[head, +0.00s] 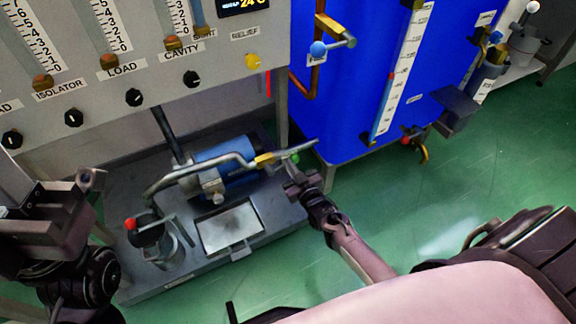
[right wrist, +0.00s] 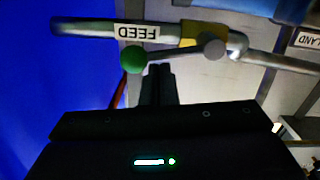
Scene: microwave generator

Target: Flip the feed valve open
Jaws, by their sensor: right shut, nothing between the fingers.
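The feed valve has a yellow body (head: 265,159) on a grey pipe low beside the blue tank. Its lever ends in a green ball (head: 295,158). In the right wrist view the yellow body (right wrist: 203,33) sits next to an upside-down FEED label (right wrist: 136,34). The lever runs from a grey pivot to the green ball (right wrist: 133,59), nearly along the pipe. My right gripper (head: 289,172) is shut and empty, its tips close to the lever beside the ball; contact is unclear. In the wrist view its fingers (right wrist: 160,72) point at the lever. My left gripper (head: 88,182) is at the left edge, its jaws unclear.
The blue tank (head: 350,110) stands behind right. The control panel (head: 160,75) with knobs hangs above the pipe. A blue cylinder (head: 225,160), a metal plate (head: 230,226) and a red-knobbed valve (head: 131,224) are on the skid left. Green floor (head: 480,180) is clear at right.

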